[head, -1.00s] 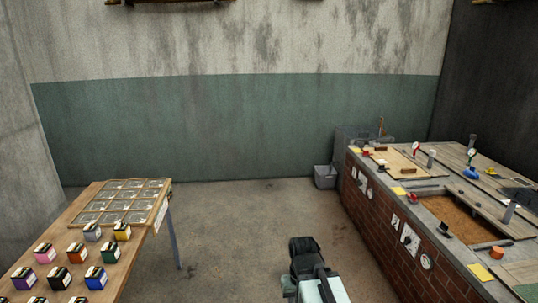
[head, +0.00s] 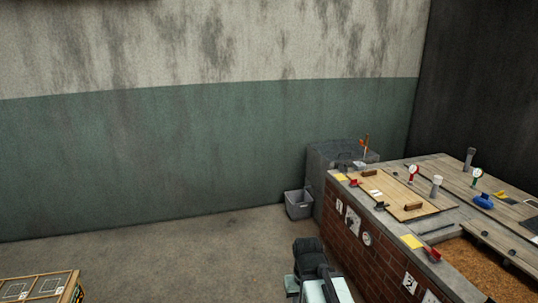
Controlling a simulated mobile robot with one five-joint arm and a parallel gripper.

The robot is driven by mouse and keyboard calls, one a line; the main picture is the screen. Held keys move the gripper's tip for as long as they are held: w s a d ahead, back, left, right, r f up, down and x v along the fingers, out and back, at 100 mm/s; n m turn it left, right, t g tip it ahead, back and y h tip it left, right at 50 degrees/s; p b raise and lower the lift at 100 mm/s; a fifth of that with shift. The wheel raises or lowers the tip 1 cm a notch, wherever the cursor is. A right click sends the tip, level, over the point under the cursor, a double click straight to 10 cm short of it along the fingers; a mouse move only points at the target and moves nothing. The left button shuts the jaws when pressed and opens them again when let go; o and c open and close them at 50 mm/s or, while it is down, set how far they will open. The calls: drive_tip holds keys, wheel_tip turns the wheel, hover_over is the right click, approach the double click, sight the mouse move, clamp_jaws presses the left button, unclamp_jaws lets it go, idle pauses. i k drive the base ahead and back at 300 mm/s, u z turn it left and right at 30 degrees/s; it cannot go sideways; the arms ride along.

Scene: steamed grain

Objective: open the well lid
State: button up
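I cannot tell which well the task means. My arm's dark end with the gripper (head: 308,251) is low in front of the counter, apart from the lids. Its fingers cannot be made out.
A grey bin (head: 299,204) stands on the floor by the counter's far end, next to a grey box-like unit (head: 335,160). A table corner with a wooden tray (head: 40,287) shows at bottom left. A blue object (head: 483,201) lies on the counter. The floor between is clear.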

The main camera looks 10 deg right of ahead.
sight(334, 150)
drive_tip(key=z, duration=0.15)
drive_tip(key=i, duration=4.7)
drive_tip(key=u, duration=0.05)
